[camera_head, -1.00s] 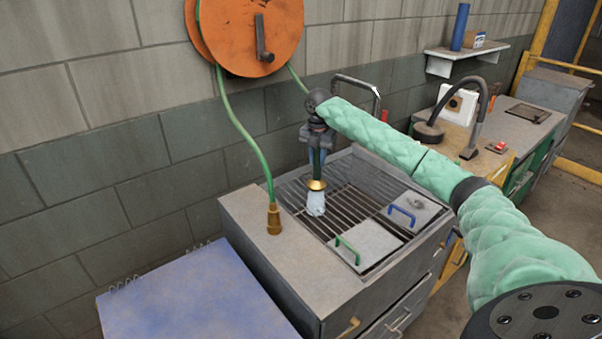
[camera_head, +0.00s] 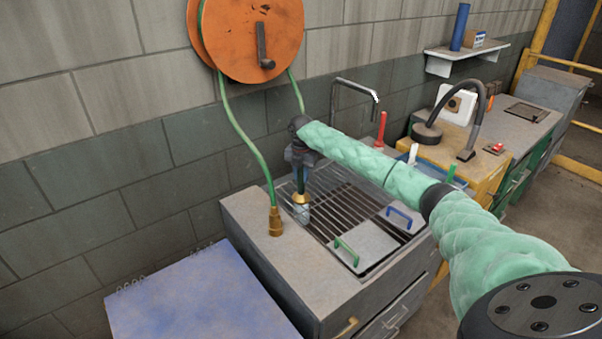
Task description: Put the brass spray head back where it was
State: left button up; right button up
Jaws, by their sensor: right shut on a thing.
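The brass spray head (camera_head: 300,198) hangs with its flared end down over the slatted grate of the sink (camera_head: 344,208). My right gripper (camera_head: 300,165) is above it, shut on its green upper part; the arm hides some of the grip. A pale, see-through patch (camera_head: 302,214) shows just under the head, perhaps water. A green hose (camera_head: 235,135) runs from the orange reel (camera_head: 258,38) to a brass fitting (camera_head: 275,222) upright on the counter left of the sink. My left gripper is not in view.
A bent tap (camera_head: 357,85) rises behind. A blue-topped surface (camera_head: 195,300) stands front left. A yellow cabinet (camera_head: 465,158) with a black lamp-like arm is at right.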

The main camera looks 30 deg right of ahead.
jog(key=shift+f, duration=0.1)
jog(key=o, duration=1)
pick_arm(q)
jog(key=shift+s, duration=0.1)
pick_arm(e)
jog(key=shift+r+b, duration=0.3)
jog(key=shift+r, duration=0.8)
notch_tip(320, 180, up, 9)
jog(key=b, duration=0.3)
jog(key=shift+f, duration=0.2)
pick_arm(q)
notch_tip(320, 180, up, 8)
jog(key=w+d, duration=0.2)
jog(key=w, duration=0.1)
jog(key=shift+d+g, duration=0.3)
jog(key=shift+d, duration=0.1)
pick_arm(e)
jog(key=shift+r, duration=0.75)
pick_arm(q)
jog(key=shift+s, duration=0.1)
